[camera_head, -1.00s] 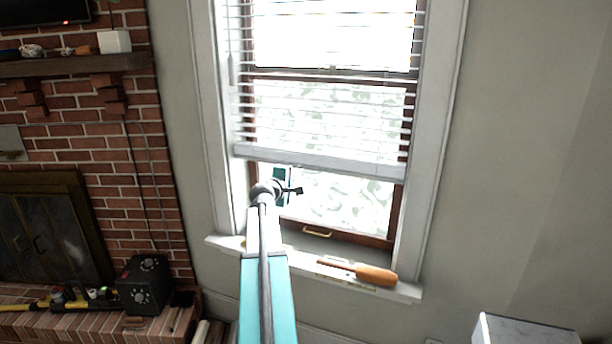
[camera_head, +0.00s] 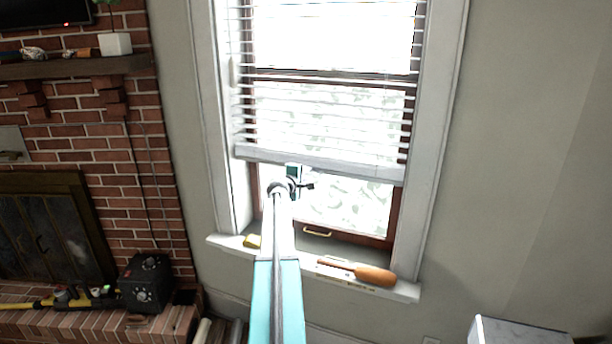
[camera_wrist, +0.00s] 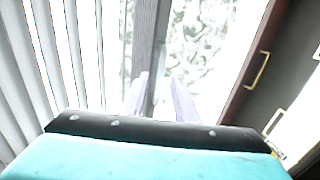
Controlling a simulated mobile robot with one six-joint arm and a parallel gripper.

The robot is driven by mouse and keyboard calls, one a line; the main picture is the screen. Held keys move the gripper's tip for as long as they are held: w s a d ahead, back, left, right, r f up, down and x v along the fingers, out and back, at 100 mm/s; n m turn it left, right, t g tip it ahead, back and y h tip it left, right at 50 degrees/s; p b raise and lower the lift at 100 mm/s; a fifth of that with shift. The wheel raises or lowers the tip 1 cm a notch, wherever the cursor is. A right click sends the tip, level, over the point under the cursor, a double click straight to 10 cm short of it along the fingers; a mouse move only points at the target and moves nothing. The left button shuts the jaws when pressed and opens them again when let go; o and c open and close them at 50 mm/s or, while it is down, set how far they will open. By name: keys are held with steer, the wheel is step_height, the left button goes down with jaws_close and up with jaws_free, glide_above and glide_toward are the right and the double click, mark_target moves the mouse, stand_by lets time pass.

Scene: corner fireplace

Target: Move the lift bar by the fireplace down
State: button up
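The lift bar is the pale bottom rail of the white blind (camera_head: 340,167), hanging partway down the window right of the fireplace (camera_head: 45,225). In the wrist view the lift bar (camera_wrist: 149,35) is a grey band running down toward my gripper. My gripper (camera_wrist: 160,92) has its two pale fingers apart, one on each side of the bar's line. The bar looks close to the left finger; I cannot tell if they touch. In the head view my gripper's teal body (camera_head: 293,171) is just below the rail, its fingertips hidden.
The window sill (camera_head: 230,242) holds an orange-handled tool (camera_head: 374,275) and a yellow block (camera_head: 252,241). A brass handle (camera_head: 317,232) sits on the lower sash. A black box (camera_head: 146,283) stands on the brick hearth. The wall right of the window is clear.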

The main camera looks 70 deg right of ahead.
mark_target(309, 173)
steer(key=shift+p+x, duration=0.45)
steer(key=shift+x, duration=1.25)
